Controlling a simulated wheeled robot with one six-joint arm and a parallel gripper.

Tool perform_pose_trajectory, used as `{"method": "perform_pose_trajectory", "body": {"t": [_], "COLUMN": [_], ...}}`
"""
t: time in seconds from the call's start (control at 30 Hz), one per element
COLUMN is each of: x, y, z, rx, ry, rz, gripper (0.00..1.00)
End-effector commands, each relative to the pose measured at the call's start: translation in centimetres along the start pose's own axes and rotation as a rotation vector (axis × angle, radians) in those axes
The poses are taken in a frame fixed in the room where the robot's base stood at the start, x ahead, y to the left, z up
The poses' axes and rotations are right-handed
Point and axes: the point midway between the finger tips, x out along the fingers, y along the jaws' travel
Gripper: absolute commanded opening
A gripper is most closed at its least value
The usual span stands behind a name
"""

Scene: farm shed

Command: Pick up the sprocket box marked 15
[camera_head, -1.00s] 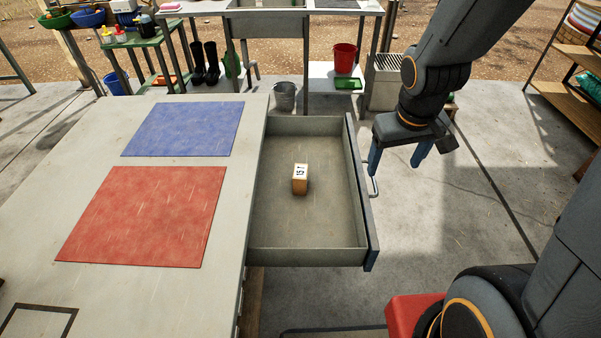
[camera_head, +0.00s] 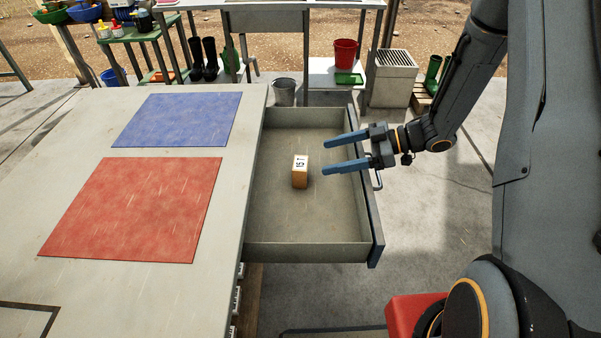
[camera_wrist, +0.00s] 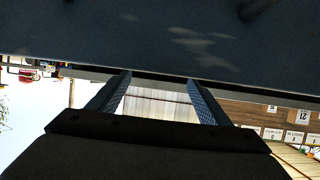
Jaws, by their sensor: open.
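The sprocket box (camera_head: 300,176) is a small tan box with a white top label reading 15. It stands in the open drawer (camera_head: 290,226), near the middle of its floor, in the head view. My gripper (camera_head: 325,156) is open and empty. Its two blue fingers point left over the drawer's right side, above and to the right of the box, apart from it. In the wrist view the fingers (camera_wrist: 158,80) are spread with nothing between them; the box marked 15 cannot be made out there.
The drawer's front panel (camera_head: 366,195) stands on the right, under my arm. The table (camera_head: 215,250) with a blue mat (camera_head: 180,120) and a red mat (camera_head: 135,210) lies left. A metal bucket (camera_head: 284,92) stands behind the drawer. Bare floor lies to the right.

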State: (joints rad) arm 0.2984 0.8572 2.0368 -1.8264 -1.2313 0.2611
Motion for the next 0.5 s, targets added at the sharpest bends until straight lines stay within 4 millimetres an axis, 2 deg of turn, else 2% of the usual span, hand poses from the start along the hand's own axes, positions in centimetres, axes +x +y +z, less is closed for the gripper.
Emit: {"method": "perform_pose_trajectory", "body": {"t": [0.27, 0.5], "x": [2.9, 6.2], "y": [0.0, 0.1], "z": [0.0, 0.3], "rx": [-0.001, -0.002], "ry": [-0.001, -0.001], "rz": [-0.002, -0.003], "gripper": [0.72, 0.72]}}
